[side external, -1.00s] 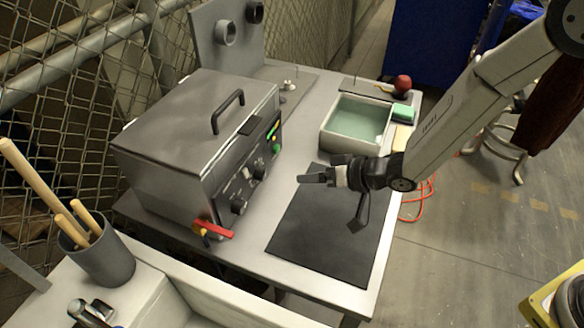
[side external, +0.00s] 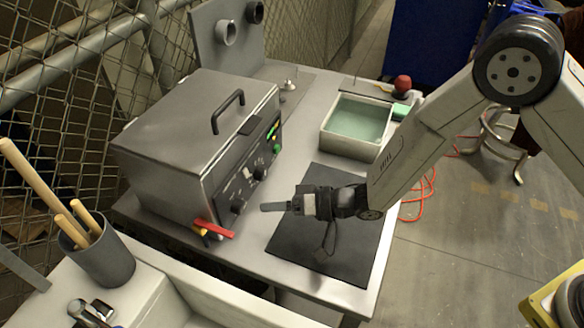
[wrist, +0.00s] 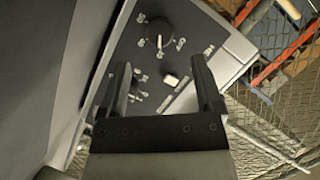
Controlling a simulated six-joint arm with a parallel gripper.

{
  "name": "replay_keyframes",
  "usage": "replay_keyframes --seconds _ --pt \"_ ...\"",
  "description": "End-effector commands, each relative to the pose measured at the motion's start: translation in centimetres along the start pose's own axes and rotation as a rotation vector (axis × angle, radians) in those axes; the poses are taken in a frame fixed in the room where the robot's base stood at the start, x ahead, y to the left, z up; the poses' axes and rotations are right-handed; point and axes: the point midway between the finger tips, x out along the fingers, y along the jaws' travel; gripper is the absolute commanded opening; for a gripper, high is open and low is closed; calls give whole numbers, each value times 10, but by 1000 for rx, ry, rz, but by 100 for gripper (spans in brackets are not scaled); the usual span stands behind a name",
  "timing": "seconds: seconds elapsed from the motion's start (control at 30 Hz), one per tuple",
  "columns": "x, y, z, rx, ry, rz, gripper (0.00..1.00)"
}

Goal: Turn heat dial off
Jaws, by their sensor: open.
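The grey metal tank (side external: 165,160) stands on the table with its control panel (side external: 246,182) facing my gripper. Two dark dials show on the panel in the side view, a lower one (side external: 238,206) and an upper one (side external: 260,173).
A red lever (side external: 215,228) sticks out at the tank's lower front corner. A green button (side external: 276,149) is farther along the panel. A black mat (side external: 345,245) lies under my gripper. A basin (side external: 350,145) stands behind it.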

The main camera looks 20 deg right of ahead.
Motion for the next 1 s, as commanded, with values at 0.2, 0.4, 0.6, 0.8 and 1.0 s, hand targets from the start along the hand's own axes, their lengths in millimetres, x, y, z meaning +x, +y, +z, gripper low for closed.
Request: replay_keyframes --seconds 0.2,0.4,0.6,0.8,1.0 --pt "24 0 1 -2 -2 -1 84" --pt "44 0 1 -1 -1 0 84" --pt "56 0 1 -2 -1 1 84" --pt "60 0 1 -1 -1 1 84" --pt "59 0 1 -1 -1 1 81"
